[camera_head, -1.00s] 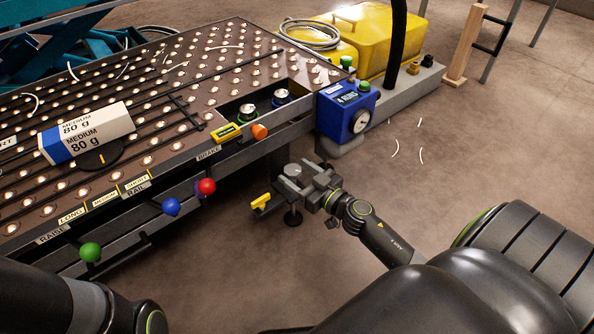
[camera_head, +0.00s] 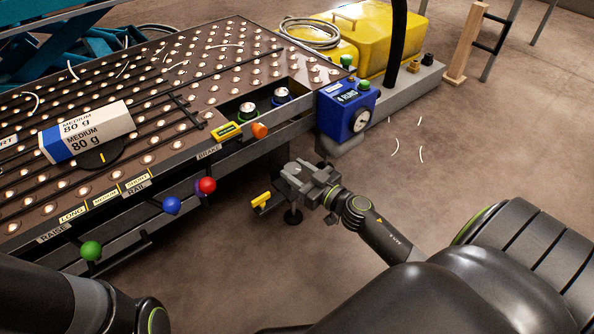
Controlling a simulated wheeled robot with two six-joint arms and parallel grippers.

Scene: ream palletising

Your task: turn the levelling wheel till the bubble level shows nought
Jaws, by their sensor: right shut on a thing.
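The levelling wheel (camera_head: 291,169) is a small grey part at the table's front right corner, above a dark round foot. My right gripper (camera_head: 301,179) is shut on it and hides most of it. The bubble level (camera_head: 226,131) is a small yellow block with a greenish window on the table's front edge. Its bubble is too small to read. My left gripper is out of the picture; only part of my left arm shows at the bottom left.
The ball-studded table (camera_head: 150,110) carries a white and blue ream (camera_head: 87,132). Red (camera_head: 207,186), blue (camera_head: 171,206) and green (camera_head: 90,251) knobs stick out in front. A yellow handle (camera_head: 261,202) is left of the wheel. A blue gauge box (camera_head: 345,110) stands behind.

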